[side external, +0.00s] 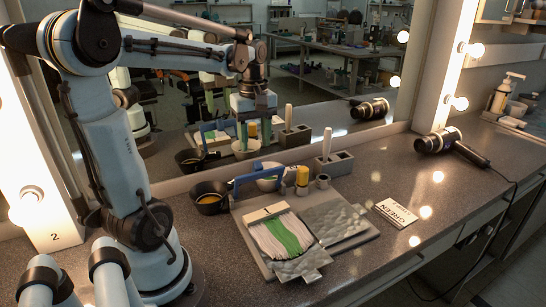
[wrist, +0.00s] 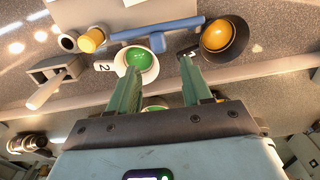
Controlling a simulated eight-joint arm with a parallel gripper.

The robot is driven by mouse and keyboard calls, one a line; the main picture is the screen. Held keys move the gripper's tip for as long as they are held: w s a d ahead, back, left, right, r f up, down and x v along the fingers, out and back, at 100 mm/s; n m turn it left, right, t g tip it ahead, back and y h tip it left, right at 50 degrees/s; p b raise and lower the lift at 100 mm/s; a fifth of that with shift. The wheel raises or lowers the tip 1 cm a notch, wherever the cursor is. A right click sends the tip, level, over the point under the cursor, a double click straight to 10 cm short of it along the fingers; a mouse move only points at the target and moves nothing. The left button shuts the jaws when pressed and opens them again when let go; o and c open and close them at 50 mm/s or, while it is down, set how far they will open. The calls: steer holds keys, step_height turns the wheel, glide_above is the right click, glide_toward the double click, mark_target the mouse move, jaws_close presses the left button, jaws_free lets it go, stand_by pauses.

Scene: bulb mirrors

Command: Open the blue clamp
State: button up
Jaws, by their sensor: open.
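The blue clamp (side external: 258,175) is a long bar along the back edge of a grey board (side external: 350,245), with a leg at its left end. In the wrist view the clamp (wrist: 175,24) runs across the top centre, beyond my fingertips. I cannot tell for sure whether it is shut. My gripper (side external: 253,146) points down above the bowls, behind the clamp; its green fingers are apart with nothing between them. In the wrist view my gripper (wrist: 160,66) is open, with a white bowl of green paste (wrist: 141,61) showing near the left finger.
A black bowl with orange contents (side external: 209,198) stands left of the clamp. A yellow-capped bottle (side external: 302,179), a small grey cup (side external: 322,182) and a grey block holding a white-handled tool (side external: 336,166) stand right. White and green strands (side external: 280,236) lie on the board. A mirror rises behind.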

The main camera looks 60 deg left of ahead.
mark_target(256, 164)
steer(key=shift+f, duration=3.75)
jaws_close()
